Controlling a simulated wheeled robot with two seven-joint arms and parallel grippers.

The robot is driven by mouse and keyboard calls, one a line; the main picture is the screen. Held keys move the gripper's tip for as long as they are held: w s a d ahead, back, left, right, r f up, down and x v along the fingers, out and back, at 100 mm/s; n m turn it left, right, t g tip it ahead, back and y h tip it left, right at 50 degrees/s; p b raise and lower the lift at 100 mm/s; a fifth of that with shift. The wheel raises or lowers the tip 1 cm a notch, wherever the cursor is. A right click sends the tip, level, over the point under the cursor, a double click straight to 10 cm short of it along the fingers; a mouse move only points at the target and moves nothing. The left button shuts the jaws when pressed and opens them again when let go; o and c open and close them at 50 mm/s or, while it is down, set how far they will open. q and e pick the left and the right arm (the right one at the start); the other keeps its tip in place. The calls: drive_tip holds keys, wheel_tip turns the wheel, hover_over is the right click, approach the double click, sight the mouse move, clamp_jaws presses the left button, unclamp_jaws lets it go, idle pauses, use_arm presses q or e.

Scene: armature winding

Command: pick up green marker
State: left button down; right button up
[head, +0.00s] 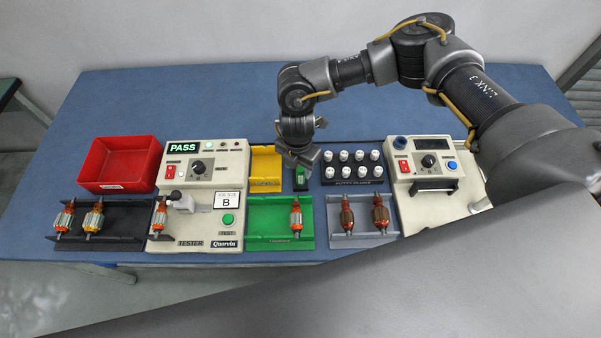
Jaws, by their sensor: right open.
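The green marker (301,180) is a small green piece with a pale top part. It stands between the yellow tray and the dark holder of white caps, and its upper end is partly covered by my right gripper. My right gripper (303,162) comes in from the upper right and points down just above and behind the marker. Its jaws are open; whether they straddle the marker or touch it cannot be told from this view. My left gripper is not in view.
A yellow tray (265,163) is close on the left, and a dark holder (352,181) with several white caps close on the right. In front are a green tray (270,224) and a grey tray (350,239) with armatures. The tester (215,175) and red bin (120,160) are farther left.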

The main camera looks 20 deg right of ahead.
sight(300, 176)
drive_tip(key=shift+f, duration=0.6)
drive_tip(key=shift+d+f+p, duration=0.1)
drive_tip(key=shift+f+p, duration=0.1)
drive_tip(key=shift+p, duration=0.15)
drive_tip(key=f, duration=0.1)
drive_tip(key=f+p, duration=0.1)
drive_tip(key=f, duration=0.1)
drive_tip(key=shift+w+d+f+p, duration=0.1)
drive_tip(key=shift+d+f+p, duration=0.2)
drive_tip(key=shift+p, duration=0.1)
drive_tip(key=shift+f, duration=0.6)
clamp_jaws()
drive_tip(key=shift+r, duration=0.1)
